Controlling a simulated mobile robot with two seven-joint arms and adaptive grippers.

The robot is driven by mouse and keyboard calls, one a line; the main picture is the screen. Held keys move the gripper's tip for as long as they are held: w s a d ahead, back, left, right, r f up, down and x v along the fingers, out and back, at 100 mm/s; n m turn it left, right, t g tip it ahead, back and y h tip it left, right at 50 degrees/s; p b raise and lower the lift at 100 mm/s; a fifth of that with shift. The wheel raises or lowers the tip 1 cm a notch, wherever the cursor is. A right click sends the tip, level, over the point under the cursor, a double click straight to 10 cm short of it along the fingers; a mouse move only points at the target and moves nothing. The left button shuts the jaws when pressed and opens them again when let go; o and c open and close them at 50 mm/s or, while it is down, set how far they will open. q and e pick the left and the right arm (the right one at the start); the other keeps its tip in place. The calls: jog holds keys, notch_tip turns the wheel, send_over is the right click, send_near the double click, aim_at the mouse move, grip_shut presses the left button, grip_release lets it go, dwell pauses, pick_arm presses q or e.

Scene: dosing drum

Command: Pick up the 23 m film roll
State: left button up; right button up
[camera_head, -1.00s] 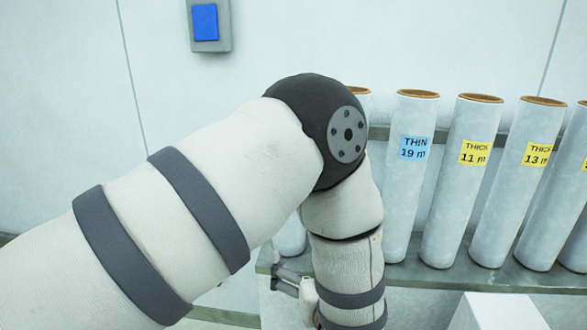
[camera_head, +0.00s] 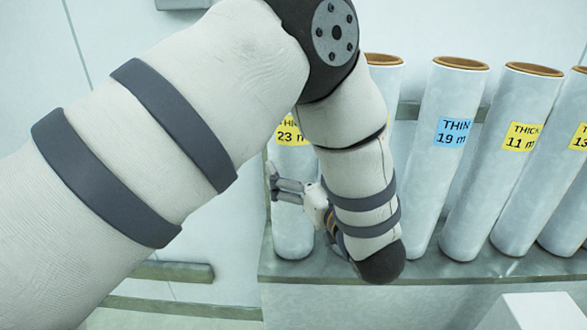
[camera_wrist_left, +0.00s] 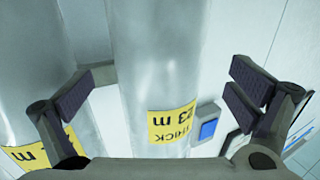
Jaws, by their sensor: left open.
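The 23 m film roll (camera_head: 293,225) stands upright at the left end of the shelf in the head view, partly hidden by my left arm. Its yellow THICK label shows in part. In the left wrist view the roll (camera_wrist_left: 152,70) stands between the spread fingers, its THICK 23 m label upside down. My left gripper (camera_head: 285,190) is open in front of the roll; it also shows in the left wrist view (camera_wrist_left: 165,90). I cannot tell whether either finger touches the roll. My right gripper is out of view.
Beside it, a roll (camera_head: 384,62) is mostly hidden by my arm. The THIN 19 m roll (camera_head: 440,180) and THICK 11 m roll (camera_head: 500,170) stand farther right on the metal shelf (camera_head: 420,268). A white box (camera_head: 530,312) is at bottom right.

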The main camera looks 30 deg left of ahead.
pick_arm(q)
jog(key=x, duration=0.6)
jog(key=shift+w, duration=0.15)
jog(key=c, duration=1.8)
jog(key=shift+r, duration=0.2)
